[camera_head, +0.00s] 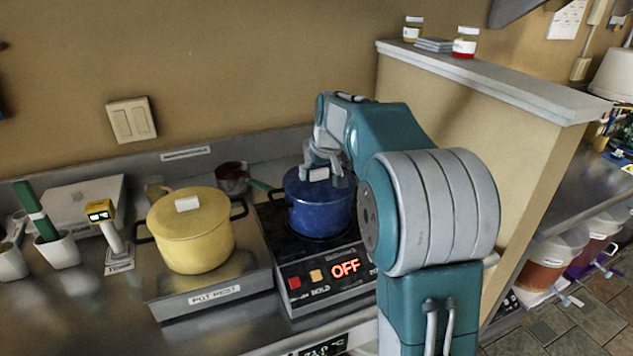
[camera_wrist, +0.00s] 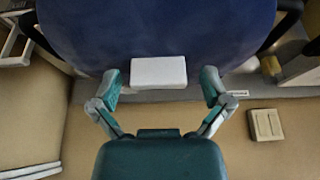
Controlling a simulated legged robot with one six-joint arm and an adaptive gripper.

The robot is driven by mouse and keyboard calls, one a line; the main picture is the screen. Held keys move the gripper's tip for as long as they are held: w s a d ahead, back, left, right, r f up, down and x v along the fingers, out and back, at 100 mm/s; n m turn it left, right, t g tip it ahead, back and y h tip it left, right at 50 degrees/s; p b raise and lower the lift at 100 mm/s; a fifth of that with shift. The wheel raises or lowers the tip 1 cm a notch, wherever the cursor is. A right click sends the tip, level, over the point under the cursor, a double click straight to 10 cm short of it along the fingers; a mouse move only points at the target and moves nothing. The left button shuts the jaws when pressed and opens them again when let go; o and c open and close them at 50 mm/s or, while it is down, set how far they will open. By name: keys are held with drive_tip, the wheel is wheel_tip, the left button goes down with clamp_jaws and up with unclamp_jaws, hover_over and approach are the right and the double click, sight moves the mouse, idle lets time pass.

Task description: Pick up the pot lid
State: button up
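A blue pot (camera_head: 320,214) stands on the hot plate under my gripper (camera_head: 324,168). Its blue lid (camera_wrist: 150,30) fills the upper part of the wrist view, with a white block handle (camera_wrist: 158,72) near the lid's lower edge there. My gripper (camera_wrist: 160,88) is open, one finger on each side of the handle, with gaps on both sides. Whether the fingertips touch the lid, I cannot tell. A yellow pot with a yellow lid (camera_head: 190,216) and a white handle stands to the left on the pot rest (camera_head: 212,296).
The hot plate's front panel (camera_head: 330,277) reads OFF. Steel counter is clear at front left.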

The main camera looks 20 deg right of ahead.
sight(318, 170)
drive_tip(key=c, duration=0.9)
drive_tip(key=shift+r, duration=0.15)
drive_tip(key=shift+r, duration=0.3)
wheel_tip(318, 170, up, 3)
drive_tip(key=shift+a+f, duration=0.1)
drive_tip(key=shift+f, duration=0.05)
drive_tip(key=s+a+r, duration=0.1)
drive_tip(key=s+r, duration=0.2)
drive_tip(key=s, duration=0.1)
drive_tip(key=s+a+r, duration=0.1)
drive_tip(key=s+r, duration=0.2)
drive_tip(key=s, duration=0.2)
drive_tip(key=s+a+r, duration=0.1)
drive_tip(key=s+r, duration=0.2)
drive_tip(key=s, duration=0.1)
drive_tip(key=shift+s+a+r, duration=0.25)
drive_tip(key=shift+s, duration=0.1)
